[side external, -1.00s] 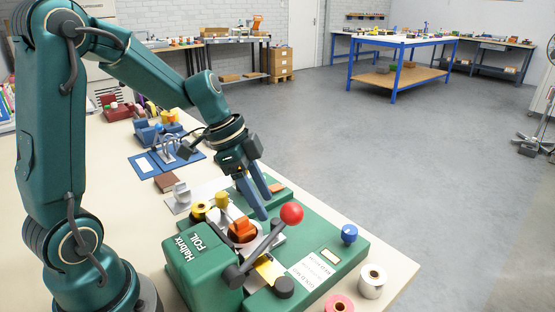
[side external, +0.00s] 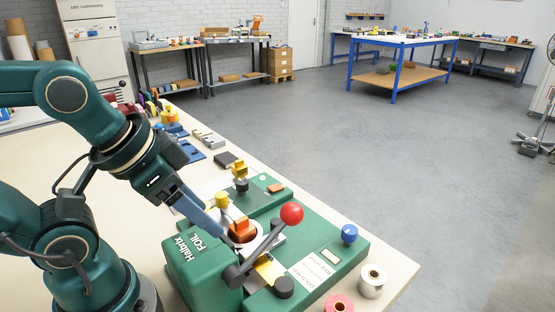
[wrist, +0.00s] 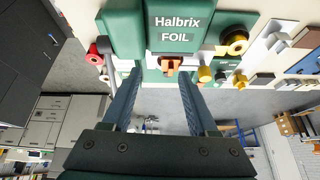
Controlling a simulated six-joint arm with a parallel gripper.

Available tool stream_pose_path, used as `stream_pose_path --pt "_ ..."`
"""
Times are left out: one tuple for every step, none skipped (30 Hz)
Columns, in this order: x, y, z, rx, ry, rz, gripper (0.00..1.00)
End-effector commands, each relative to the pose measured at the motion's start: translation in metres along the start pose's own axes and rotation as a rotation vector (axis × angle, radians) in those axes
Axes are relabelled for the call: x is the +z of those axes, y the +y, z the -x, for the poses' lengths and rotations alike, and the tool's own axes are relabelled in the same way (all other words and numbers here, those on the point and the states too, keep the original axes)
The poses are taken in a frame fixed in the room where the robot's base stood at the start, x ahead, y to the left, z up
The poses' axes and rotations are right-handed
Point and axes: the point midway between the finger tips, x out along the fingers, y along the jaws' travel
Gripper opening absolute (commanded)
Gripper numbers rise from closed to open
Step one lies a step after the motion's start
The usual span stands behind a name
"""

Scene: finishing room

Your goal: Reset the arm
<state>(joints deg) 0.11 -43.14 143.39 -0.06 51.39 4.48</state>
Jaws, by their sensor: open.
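My gripper (side external: 203,219) is over the near left side of the green Halbrix foil machine (side external: 193,262), with its fingers pointing down and to the right. In the wrist view my gripper (wrist: 158,88) has its two blue fingers wide apart with nothing between them. The foil machine (wrist: 125,35) shows upside-up beyond the fingertips, its label readable. An orange piece (side external: 241,231) sits in the machine's round holder, right of the fingers in the side view; whether they touch anything is unclear.
Small blocks and tools line the far edge. Bare bench lies left of the machine.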

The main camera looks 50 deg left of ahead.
Motion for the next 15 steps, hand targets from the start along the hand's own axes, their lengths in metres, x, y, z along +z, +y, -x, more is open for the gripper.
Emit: stream_pose_path --pt "0.0007 -0.0008 -0.0003 -0.004 -0.004 0.035 0.59" --pt "0.0007 -0.0008 -0.0002 -0.003 -0.004 0.052 0.59" --pt "0.0007 -0.0008 -0.0002 -0.003 -0.004 0.068 0.59" --pt "0.0007 -0.0007 -0.0001 -0.003 -0.004 0.075 0.59" --pt "0.0006 -0.0007 -0.0001 -0.003 -0.004 0.08 0.59" --pt "0.0005 -0.0007 -0.0001 -0.003 -0.004 0.082 0.59" --pt "0.0005 -0.0006 -0.0001 -0.003 -0.004 0.082 0.59" --pt "0.0004 -0.0006 -0.0001 -0.003 -0.004 0.082 0.59" --pt "0.0004 -0.0006 -0.0001 -0.002 -0.004 0.081 0.59" --pt "0.0004 -0.0006 -0.0001 -0.002 -0.004 0.081 0.59" --pt "0.0003 -0.0006 -0.0001 -0.002 -0.004 0.081 0.59" --pt "0.0003 -0.0006 -0.0001 -0.002 -0.004 0.081 0.59" --pt "0.0003 -0.0005 -0.0001 -0.002 -0.004 0.081 0.59" --pt "0.0002 -0.0005 -0.0001 -0.002 -0.004 0.08 0.59" --pt "0.0002 -0.0005 0.0 -0.002 -0.004 0.08 0.59"
